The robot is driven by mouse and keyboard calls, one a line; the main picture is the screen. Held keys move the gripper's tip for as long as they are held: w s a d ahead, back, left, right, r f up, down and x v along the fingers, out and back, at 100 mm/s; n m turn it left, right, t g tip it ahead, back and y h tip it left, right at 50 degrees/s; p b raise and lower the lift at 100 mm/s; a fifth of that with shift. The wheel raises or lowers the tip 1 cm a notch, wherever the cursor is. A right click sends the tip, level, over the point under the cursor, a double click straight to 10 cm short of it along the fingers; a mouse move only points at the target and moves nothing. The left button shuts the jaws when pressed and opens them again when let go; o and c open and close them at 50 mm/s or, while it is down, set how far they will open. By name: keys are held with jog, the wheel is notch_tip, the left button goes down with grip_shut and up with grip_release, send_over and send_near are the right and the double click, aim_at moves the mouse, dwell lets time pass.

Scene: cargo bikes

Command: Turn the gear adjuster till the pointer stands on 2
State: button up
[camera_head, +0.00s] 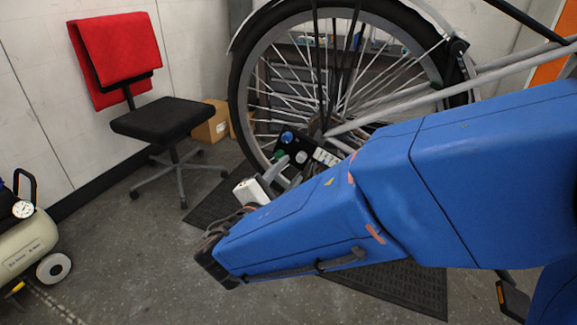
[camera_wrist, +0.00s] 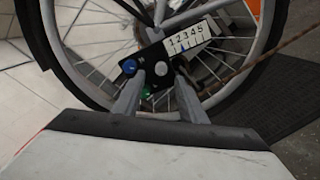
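A black panel (camera_wrist: 152,57) is mounted low in front of the bicycle wheel. It carries a blue knob (camera_wrist: 130,67), a pale grey knob (camera_wrist: 161,69), a green knob (camera_wrist: 147,92) and a white scale (camera_wrist: 187,39) numbered 1 to 5. A small blue mark shows below the numbers, around 2 to 3; its exact place is too small to tell. No label shows which knob is the gear adjuster. My gripper (camera_wrist: 160,80) is open and empty, with the pale knob between its fingertips in the picture; contact cannot be told. The head view also shows the blue knob (camera_head: 287,137) and scale (camera_head: 326,156).
The bicycle wheel (camera_head: 238,100) stands behind the panel, with frame tubes at right. A dark mat (camera_head: 405,285) lies below. A thin brown cable (camera_wrist: 262,58) runs right of the panel. A black chair (camera_head: 160,118), cardboard box (camera_head: 213,125) and compressor (camera_head: 25,245) stand at left.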

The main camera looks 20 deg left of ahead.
jog(key=s+a, duration=0.1)
jog(key=s, duration=1)
jog(key=shift+s, duration=0.25)
jog(key=w+d+f+m+g+h, duration=0.1)
jog(key=w+d+m+g+h, duration=0.4)
jog(key=d, duration=0.9)
jog(key=w+d+f+m+g+h, duration=0.1)
jog(key=w+d+m+g, duration=0.4)
jog(key=d, duration=1)
jog(key=s+d+f+m+g+y, duration=0.2)
jog(key=s+d+m+g, duration=0.15)
jog(key=d, duration=0.65)
jog(key=s+d+f+m+g+y, duration=0.15)
jog(key=s+d+m, duration=0.25)
jog(key=d, duration=0.6)
jog(key=s+d+m+t+y, duration=0.1)
jog(key=s+d+m+y, duration=0.1)
jog(key=s+m, duration=0.4)
jog(key=shift+m+t+y, duration=0.4)
jog(key=shift+m+y, duration=0.05)
jog(key=shift+y, duration=0.4)
